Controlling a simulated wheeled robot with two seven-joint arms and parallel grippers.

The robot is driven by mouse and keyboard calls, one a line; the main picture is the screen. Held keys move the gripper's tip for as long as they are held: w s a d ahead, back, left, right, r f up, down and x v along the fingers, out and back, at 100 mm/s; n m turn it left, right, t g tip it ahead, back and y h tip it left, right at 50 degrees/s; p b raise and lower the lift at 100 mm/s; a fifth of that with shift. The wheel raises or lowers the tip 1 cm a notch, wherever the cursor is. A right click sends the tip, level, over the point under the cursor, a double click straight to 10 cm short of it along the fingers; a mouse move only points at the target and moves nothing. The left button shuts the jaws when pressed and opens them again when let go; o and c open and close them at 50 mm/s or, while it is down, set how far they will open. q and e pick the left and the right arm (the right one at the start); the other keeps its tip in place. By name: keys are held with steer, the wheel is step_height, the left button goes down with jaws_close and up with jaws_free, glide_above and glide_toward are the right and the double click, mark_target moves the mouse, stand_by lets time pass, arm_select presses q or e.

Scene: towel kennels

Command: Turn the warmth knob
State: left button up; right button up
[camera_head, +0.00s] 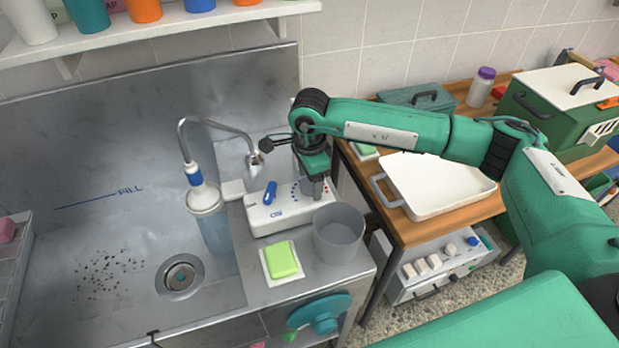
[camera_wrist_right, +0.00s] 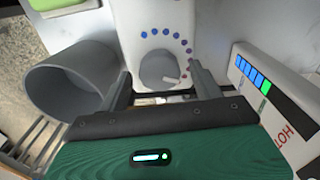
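The warmth knob (camera_wrist_right: 158,66) is a round grey knob on the white box (camera_head: 268,216), ringed by dots running from blue to red. In the right wrist view its pale pointer mark sits at the lower right, near the red dots. My right gripper (camera_wrist_right: 160,74) is open, with one finger on each side of the knob; I cannot tell if they touch it. In the head view my right gripper (camera_head: 316,188) points down over the box's right end and hides the knob. My left gripper is not in view.
A gauge (camera_wrist_right: 262,85) with blue and green bars and the word HOT stands beside the knob. A grey cup (camera_head: 339,235) and a green soap (camera_head: 282,260) stand close in front of the box.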

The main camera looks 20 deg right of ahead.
steer(key=shift+r, duration=0.55)
step_height(320, 180, up, 13)
steer(key=b, duration=0.3)
steer(key=shift+f+b, duration=0.15)
steer(key=shift+b, duration=0.15)
